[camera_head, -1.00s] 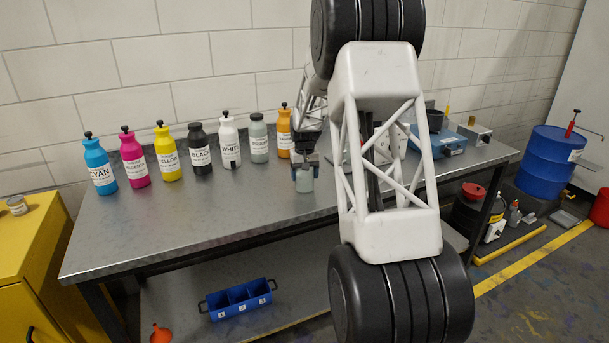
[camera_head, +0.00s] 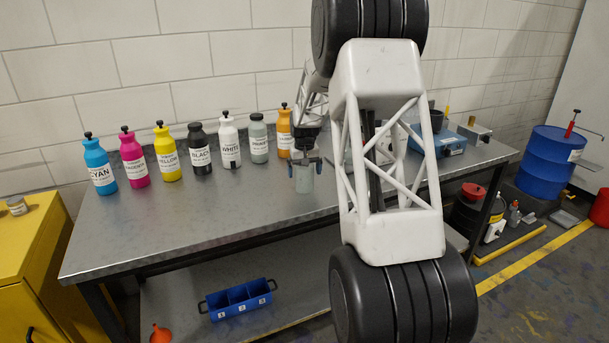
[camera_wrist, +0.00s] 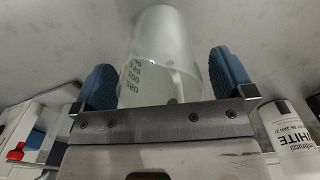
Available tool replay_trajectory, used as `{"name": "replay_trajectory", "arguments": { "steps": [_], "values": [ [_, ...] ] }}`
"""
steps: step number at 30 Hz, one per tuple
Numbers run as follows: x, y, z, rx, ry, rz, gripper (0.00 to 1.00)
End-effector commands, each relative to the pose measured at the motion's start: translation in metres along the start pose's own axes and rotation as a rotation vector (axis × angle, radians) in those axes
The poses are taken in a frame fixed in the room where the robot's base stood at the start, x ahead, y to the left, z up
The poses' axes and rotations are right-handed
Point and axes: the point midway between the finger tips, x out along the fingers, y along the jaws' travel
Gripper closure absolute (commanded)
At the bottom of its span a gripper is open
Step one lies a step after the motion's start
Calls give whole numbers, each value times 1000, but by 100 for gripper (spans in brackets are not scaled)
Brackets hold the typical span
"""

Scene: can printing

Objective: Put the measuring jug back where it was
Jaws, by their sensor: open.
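The measuring jug (camera_head: 304,179) is a pale translucent cylinder standing upright on the metal bench, in front of the orange bottle. In the wrist view the jug (camera_wrist: 165,55) shows printed volume marks and lies between my two blue finger pads. My gripper (camera_head: 305,162) is at the jug's upper part, with its fingers apart. In the wrist view my gripper (camera_wrist: 165,85) is open, with a visible gap between each pad and the jug's wall. My arm hides part of the bench to the right of the jug.
A row of labelled bottles, from the cyan bottle (camera_head: 99,168) to the orange bottle (camera_head: 284,130), stands along the back. A blue case (camera_head: 447,143) is at the bench's right. The bench (camera_head: 215,215) is clear at front left. A blue three-part caddy (camera_head: 240,300) is below.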

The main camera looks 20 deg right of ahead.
Motion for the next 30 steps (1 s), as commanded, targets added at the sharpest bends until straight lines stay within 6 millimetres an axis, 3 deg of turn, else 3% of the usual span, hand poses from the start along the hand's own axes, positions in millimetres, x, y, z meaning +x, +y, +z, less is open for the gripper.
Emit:
{"name": "replay_trajectory", "arguments": {
  "steps": [18, 30],
  "values": [
    [-91, 0, 0, 0, 2, 0, 0],
    [-104, 0, 0, 0, 0, 0, 0]
  ]
}}
